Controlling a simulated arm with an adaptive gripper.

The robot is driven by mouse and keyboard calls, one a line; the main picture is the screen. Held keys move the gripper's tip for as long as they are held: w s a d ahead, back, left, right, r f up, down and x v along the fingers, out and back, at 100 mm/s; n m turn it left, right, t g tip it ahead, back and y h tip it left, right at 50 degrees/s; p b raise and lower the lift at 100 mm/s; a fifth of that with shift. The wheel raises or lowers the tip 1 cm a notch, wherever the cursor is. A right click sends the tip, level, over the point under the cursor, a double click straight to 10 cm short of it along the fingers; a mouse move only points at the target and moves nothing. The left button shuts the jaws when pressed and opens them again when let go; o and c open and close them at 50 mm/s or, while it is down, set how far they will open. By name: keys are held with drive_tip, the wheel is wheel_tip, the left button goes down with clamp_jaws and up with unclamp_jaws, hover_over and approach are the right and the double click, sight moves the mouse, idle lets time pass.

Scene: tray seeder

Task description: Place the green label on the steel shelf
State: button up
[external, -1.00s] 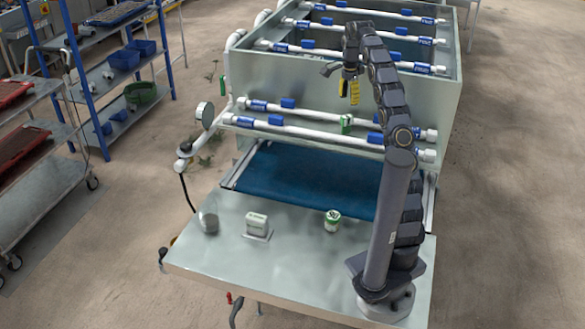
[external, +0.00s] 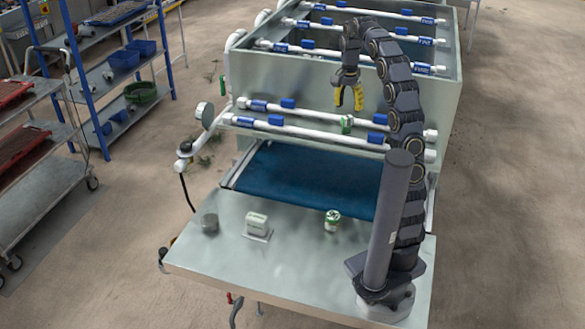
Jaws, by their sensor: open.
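A small green-and-white piece (external: 346,124), which looks like a green label, sits at the white pipes in front of the steel box. A white pot with a green band (external: 332,221) stands on the steel shelf (external: 290,272), the flat metal surface at the front. I cannot tell for sure which of these is the task's green label. My gripper (external: 349,109) has yellow fingers, spread apart and pointing down. It is just above the green piece in the picture, with nothing visible between the fingers. Its depth relative to the pipes is unclear.
A white block on a small plate (external: 257,225) and a grey cylinder (external: 209,223) stand on the shelf's left part. A blue belt (external: 310,182) lies behind it. White pipes (external: 290,130) with blue clips cross the box front. The shelf's front middle is clear.

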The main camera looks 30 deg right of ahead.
drive_tip(key=s+a+f+n, duration=0.2)
drive_tip(key=s+n, duration=0.2)
drive_tip(key=s, duration=0.4)
drive_tip(key=s+a+f+n, duration=0.3)
drive_tip(key=s+n, duration=0.1)
drive_tip(key=s, duration=0.5)
drive_tip(key=s+a+f+n, duration=0.2)
drive_tip(key=s+f+n, duration=0.1)
drive_tip(key=s, duration=0.5)
drive_tip(key=shift+s+a+f+n+g, duration=0.2)
drive_tip(key=shift+s+f+n+g, duration=0.1)
drive_tip(key=shift+n, duration=0.4)
